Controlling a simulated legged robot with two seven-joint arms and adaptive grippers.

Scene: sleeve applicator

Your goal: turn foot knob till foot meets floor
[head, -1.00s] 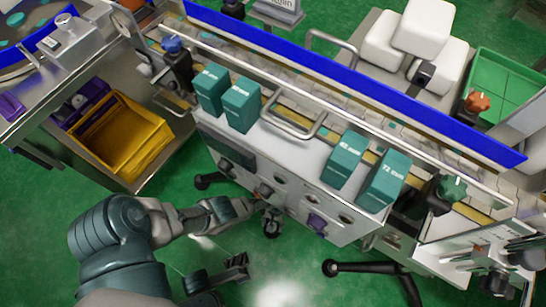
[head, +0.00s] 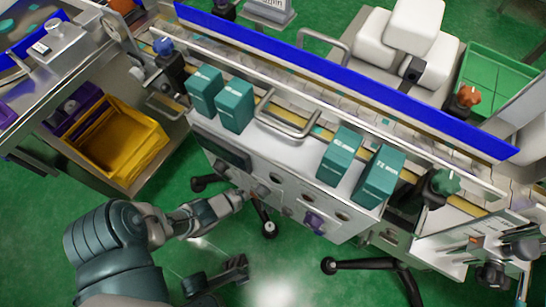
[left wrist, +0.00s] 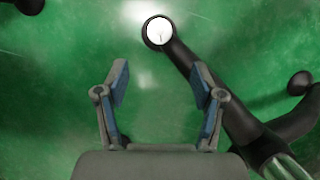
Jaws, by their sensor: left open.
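My left gripper (head: 247,197) reaches in from the left, in front of the machine's lower front. In the left wrist view its two blue-padded fingers (left wrist: 160,95) stand apart with nothing between them. A black machine foot (head: 268,229) with a pale round top stands on the green floor, just right of and below the gripper. A black leg with a bright white round top (left wrist: 160,32) lies beyond the fingertips in the wrist view; it runs to the lower right behind the right finger. Whether its foot touches the floor is unclear. My right gripper does not show.
Another black leg (head: 365,264) reaches out over the floor at right, and a smaller foot (head: 200,183) shows at left. The machine's front panel (head: 270,185) carries several knobs, one purple (head: 314,221). A yellow bin (head: 118,143) stands left.

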